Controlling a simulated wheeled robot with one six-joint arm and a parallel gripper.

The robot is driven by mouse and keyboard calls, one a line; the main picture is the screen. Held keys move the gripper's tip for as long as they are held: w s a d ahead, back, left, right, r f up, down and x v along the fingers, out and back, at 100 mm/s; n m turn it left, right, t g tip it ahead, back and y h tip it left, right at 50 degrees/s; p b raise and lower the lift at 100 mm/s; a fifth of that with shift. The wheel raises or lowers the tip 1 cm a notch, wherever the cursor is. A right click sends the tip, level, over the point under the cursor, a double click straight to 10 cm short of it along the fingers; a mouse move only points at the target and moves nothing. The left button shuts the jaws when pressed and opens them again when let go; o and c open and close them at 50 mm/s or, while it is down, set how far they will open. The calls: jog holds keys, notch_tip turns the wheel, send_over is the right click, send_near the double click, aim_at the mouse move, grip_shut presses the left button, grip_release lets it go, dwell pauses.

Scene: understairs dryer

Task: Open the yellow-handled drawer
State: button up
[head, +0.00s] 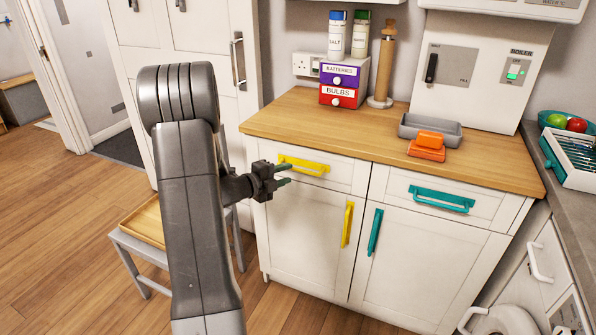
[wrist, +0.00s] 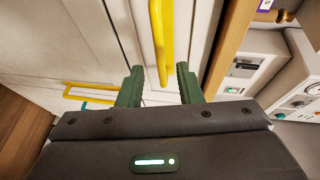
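The yellow drawer handle (head: 304,166) is a horizontal bar on the upper left drawer (head: 340,177) of the white cabinet. The drawer looks closed. My gripper (head: 286,174) is in front of the handle's left part, with its fingers pointing toward the drawer. In the wrist view the drawer handle (wrist: 162,40) runs down from the top edge, and its lower end lies between the two green fingers of my gripper (wrist: 159,85). The fingers are apart with a gap around the handle. I cannot tell how far their tips are from the drawer face.
Below the drawer is a door with a vertical yellow handle (head: 348,224). A teal-handled drawer (head: 442,199) and door stand to the right. The wooden counter (head: 300,121) holds a grey tray (head: 452,131) and orange sponges (head: 427,148).

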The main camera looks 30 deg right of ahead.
aim_at(296, 170)
jog(key=x, duration=0.6)
jog(key=shift+c, duration=0.4)
grip_shut()
